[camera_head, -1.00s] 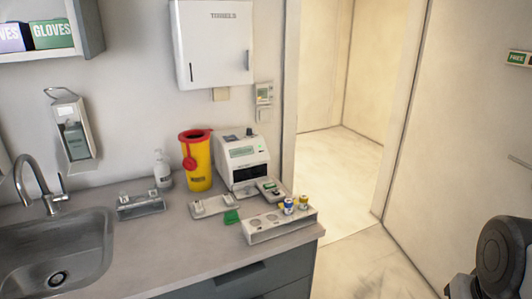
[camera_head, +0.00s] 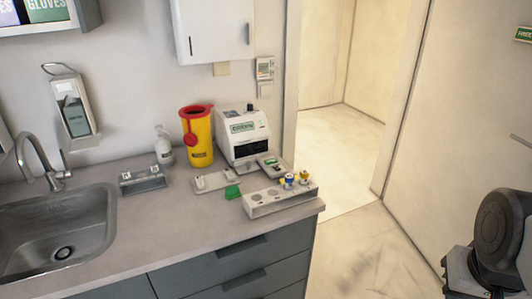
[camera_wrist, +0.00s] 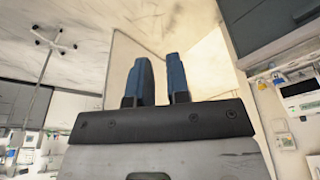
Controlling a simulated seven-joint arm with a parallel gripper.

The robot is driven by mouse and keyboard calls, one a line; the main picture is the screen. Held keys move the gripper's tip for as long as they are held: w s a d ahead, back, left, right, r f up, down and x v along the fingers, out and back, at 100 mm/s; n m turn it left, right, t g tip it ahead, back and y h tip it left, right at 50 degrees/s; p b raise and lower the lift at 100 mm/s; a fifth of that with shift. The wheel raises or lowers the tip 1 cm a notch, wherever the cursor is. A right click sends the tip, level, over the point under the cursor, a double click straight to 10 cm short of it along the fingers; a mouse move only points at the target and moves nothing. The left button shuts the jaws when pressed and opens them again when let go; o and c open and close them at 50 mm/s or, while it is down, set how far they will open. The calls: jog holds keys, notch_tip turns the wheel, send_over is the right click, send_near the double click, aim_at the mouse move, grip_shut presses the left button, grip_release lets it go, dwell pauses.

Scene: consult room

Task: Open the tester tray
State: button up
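The tester (camera_head: 243,134) is a white boxy machine with a small green-lit display and a dark opening low in its front. It stands upright on the counter near the right end, against the wall. I cannot make out clearly whether its tray is in or out. A small grey piece with a green patch (camera_head: 268,163) lies beside its front right. My gripper (camera_wrist: 157,60) shows in the wrist view with two blue fingers apart and nothing between them. It points up toward the ceiling and walls, away from the tester. The head view does not show its fingers.
A yellow sharps bin (camera_head: 198,140) is left of the tester. The sink (camera_head: 60,235) is at left.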

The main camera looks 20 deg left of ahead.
jog(key=o, duration=0.4)
jog(key=shift+w+a+r, duration=0.15)
jog(key=shift+w+r, duration=0.05)
jog(key=shift+w, duration=0.3)
jog(key=shift+o, duration=0.8)
jog(key=w+a+r, duration=0.2)
jog(key=w+a, duration=0.1)
jog(key=w, duration=0.4)
jog(key=w+a+r, duration=0.1)
jog(key=w+a, duration=0.3)
jog(key=w, duration=0.4)
jog(key=shift+w+r, duration=0.15)
jog(key=shift+r, duration=0.2)
jog(key=t, duration=0.2)
send_over(248, 163)
jog(key=s, duration=0.4)
notch_tip(248, 163, down, 14)
jog(key=shift+w+f, duration=0.15)
jog(key=shift+w, duration=0.1)
jog(key=shift+x, duration=3.9)
